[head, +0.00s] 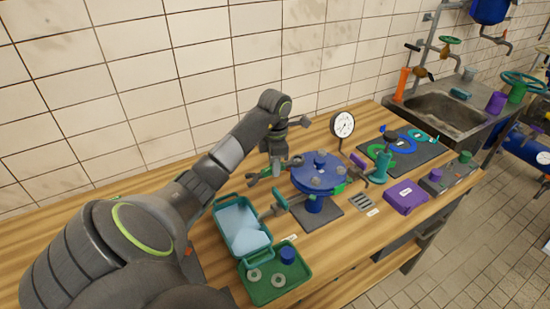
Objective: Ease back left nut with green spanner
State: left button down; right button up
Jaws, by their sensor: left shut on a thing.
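The blue flanged pump body (318,173) stands on a dark base plate, with several greyish nuts on its round top. My left gripper (277,164) comes down at the flange's back left edge. It is shut on a small green-and-grey tool that looks like the green spanner (264,175), lying across the fingers. One end reaches left over the bench and the other points toward the flange rim. Whether it touches the back left nut cannot be told, as the gripper and tool cover that area. My right gripper is out of view.
An open green case (242,228) and a green tray (276,281) with washers and a blue cap stand in front. A pressure gauge (342,125) rises behind the flange. A purple box (405,196) and a dark mat (412,149) lie right. The back left bench is clear.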

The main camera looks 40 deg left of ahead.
pick_arm(q)
jog(key=shift+r, duration=0.15)
jog(key=shift+s, duration=0.1)
jog(key=shift+r+p, duration=0.2)
jog(key=shift+p, duration=0.15)
jog(key=shift+s+r, duration=0.1)
jog(key=shift+r, duration=0.25)
jog(key=shift+r+p, duration=0.55)
jog(key=shift+p, duration=0.3)
jog(key=shift+r+p, duration=0.95)
